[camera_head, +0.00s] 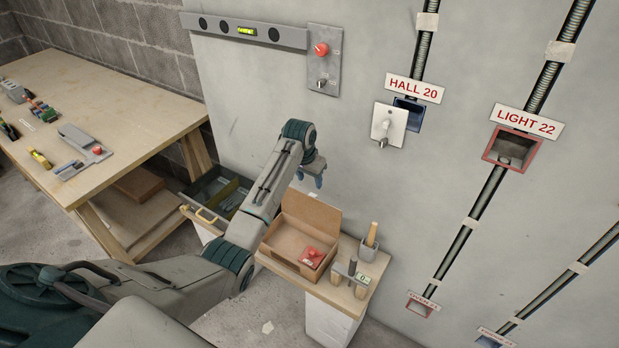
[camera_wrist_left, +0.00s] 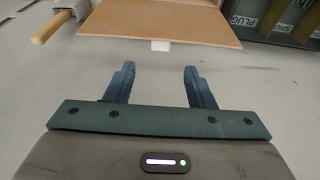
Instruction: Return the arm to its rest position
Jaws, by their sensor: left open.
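My left arm comes in from the left in the head view and bends down at the wrist. Its gripper (camera_head: 312,178) hangs in front of the grey wall, above and behind the cardboard box. In the left wrist view the two blue fingers of my left gripper (camera_wrist_left: 158,86) stand apart with nothing between them. The open cardboard box (camera_head: 325,212) sits on a small wooden stand (camera_head: 345,296), and a red item (camera_head: 311,257) lies in it. The box's flap (camera_wrist_left: 160,22) shows beyond the fingers in the left wrist view, apart from them. My right gripper is not in view.
On the stand are a grey cup with a wooden handle (camera_head: 371,236) and a small rack (camera_head: 349,283). A dark bin (camera_head: 214,188) stands left of the box. A workbench (camera_head: 125,88) with tools is at the left. Wall boxes labelled HALL 20 (camera_head: 414,88) and LIGHT 22 (camera_head: 527,123) are at the right.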

